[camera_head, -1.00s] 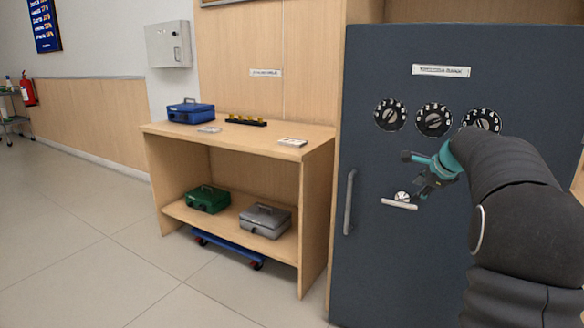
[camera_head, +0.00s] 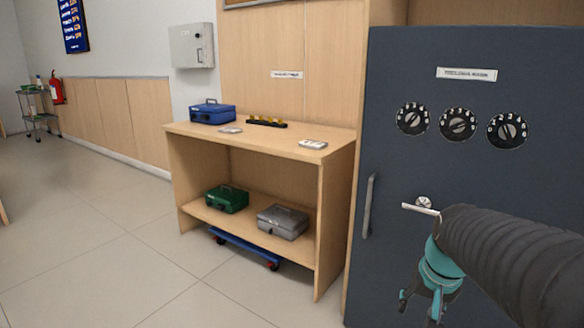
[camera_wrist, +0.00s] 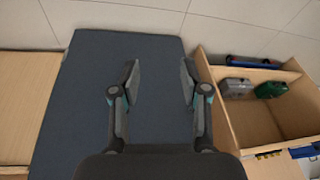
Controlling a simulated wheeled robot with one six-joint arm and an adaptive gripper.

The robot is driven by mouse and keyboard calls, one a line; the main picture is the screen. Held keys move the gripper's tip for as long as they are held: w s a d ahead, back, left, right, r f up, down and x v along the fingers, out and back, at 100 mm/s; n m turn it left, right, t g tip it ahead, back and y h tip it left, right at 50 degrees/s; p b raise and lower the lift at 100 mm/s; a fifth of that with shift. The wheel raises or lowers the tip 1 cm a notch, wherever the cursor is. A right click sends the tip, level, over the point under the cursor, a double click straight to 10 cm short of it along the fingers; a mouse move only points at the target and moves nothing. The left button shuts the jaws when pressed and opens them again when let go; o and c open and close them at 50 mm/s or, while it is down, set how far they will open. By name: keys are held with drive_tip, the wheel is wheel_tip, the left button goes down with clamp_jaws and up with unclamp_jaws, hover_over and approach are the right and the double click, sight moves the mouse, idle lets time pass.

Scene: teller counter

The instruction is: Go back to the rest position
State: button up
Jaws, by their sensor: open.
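My gripper (camera_head: 424,304) hangs at the lower right of the head view, pointing down in front of the dark blue safe (camera_head: 395,75). It is open with nothing between its fingers. In the wrist view my gripper (camera_wrist: 160,88) shows two spread fingers with the blue safe front (camera_wrist: 90,70) behind them. The safe door is shut, with three round dials (camera_head: 458,124), a lever handle (camera_head: 421,208) beside a round lock, and a vertical pull bar (camera_head: 369,205). The gripper appears apart from the handle.
A wooden counter (camera_head: 335,165) stands left of the safe. A blue cash box (camera_head: 212,112) is on top; green (camera_head: 227,198) and grey (camera_head: 283,221) boxes sit on its shelf. A blue dolly (camera_head: 240,245) is underneath. The tiled floor (camera_head: 100,240) at left is clear.

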drive_tip(key=s+a+n+t, duration=0.1)
drive_tip(key=s+a+n, duration=0.1)
drive_tip(key=s+a, duration=0.2)
drive_tip(key=s+a+r+n+t, duration=0.1)
drive_tip(key=s+a, duration=0.3)
drive_tip(key=s, duration=0.5)
drive_tip(key=shift+a+n, duration=0.15)
drive_tip(key=shift+n, duration=0.45)
idle(0.9)
